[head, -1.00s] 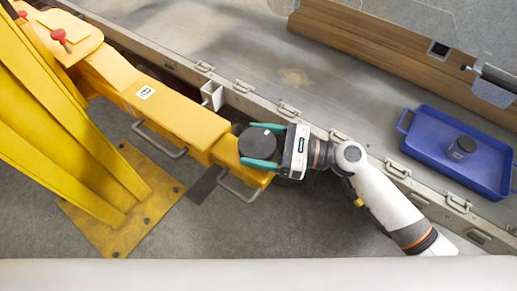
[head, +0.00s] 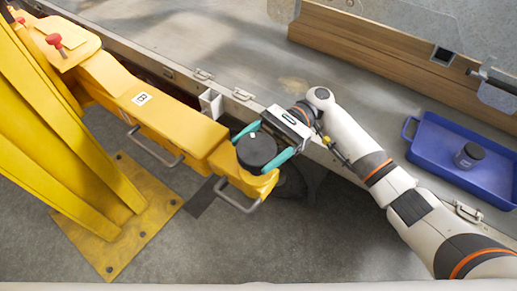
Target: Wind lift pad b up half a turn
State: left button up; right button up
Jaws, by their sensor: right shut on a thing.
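Lift pad b is a round black pad (head: 257,152) at the end of a yellow lift arm (head: 180,116) with a white "B" label. A small white mark shows near its upper edge. My right gripper (head: 255,153) reaches in from the upper right. Its two teal fingers are shut on the pad, one on each side. The screw under the pad is hidden. My left gripper is not in view.
A yellow lift post (head: 60,140) stands on a bolted base plate at the left. The grey trailer frame rail (head: 180,73) runs diagonally behind the arm. A blue tray (head: 432,122) with a dark jar (head: 468,156) sits at the right. Wooden boards (head: 385,52) lie at the back.

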jog(key=shift+s+f+n+g+h+b, duration=0.1)
jog(key=shift+f+n+g+h+b, duration=0.2)
jog(key=shift+n+g+h, duration=0.6)
jog(key=shift+f+n+g+h+b, duration=0.1)
jog(key=shift+n+g+h+b, duration=0.25)
jog(key=shift+n+g+h, duration=0.5)
jog(key=shift+h, duration=0.45)
jog(key=o, duration=1)
jog(key=shift+r, duration=0.15)
jog(key=shift+r, duration=0.1)
